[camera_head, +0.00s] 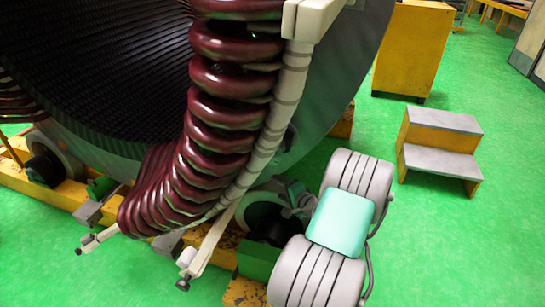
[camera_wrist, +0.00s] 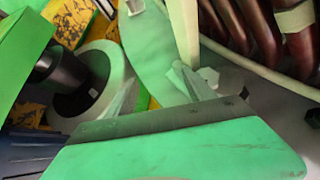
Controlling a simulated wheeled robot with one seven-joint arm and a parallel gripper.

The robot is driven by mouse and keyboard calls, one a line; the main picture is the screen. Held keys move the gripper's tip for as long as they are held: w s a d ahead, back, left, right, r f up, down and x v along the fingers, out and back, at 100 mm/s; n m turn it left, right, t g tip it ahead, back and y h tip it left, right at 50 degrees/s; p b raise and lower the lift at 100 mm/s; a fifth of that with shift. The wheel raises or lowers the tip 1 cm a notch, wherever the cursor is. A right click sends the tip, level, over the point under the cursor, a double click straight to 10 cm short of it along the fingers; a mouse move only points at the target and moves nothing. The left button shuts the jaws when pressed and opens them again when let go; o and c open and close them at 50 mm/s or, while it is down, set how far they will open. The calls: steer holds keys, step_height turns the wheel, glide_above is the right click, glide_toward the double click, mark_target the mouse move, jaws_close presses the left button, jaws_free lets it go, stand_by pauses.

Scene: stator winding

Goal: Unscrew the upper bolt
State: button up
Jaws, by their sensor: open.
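The stator shows in the head view with thick dark red coils (camera_head: 220,95) and a pale segmented ring (camera_head: 275,125) along their outer edge. A pale bar (camera_head: 214,240) slants down from the coils, with a small dark-ended fitting at its lower end. A second, shorter pale bar (camera_head: 100,238) is at the lower left. I cannot tell which small part is the upper bolt. In the wrist view my gripper (camera_wrist: 155,78) has its two grey fingers apart, with no object seen held between them. The pale ring and red coils (camera_wrist: 260,30) lie beyond and right of the fingers.
A yellow base beam (camera_head: 60,192) and round rollers (camera_head: 262,215) are below the stator. A yellow step stool (camera_head: 440,145) and a yellow cabinet (camera_head: 412,50) stand at the right. The green floor (camera_head: 440,250) is clear at the lower right.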

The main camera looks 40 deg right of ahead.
steer(key=m+t+h, duration=0.1)
steer(key=t+h, duration=0.1)
glide_toward(275, 161)
steer(key=w, duration=0.4)
steer(key=shift+w+d+f, duration=0.2)
steer(key=shift+d+f, duration=0.1)
steer(key=shift+d, duration=0.35)
steer(key=x, duration=0.7)
steer(key=shift+c, duration=0.4)
jaws_close()
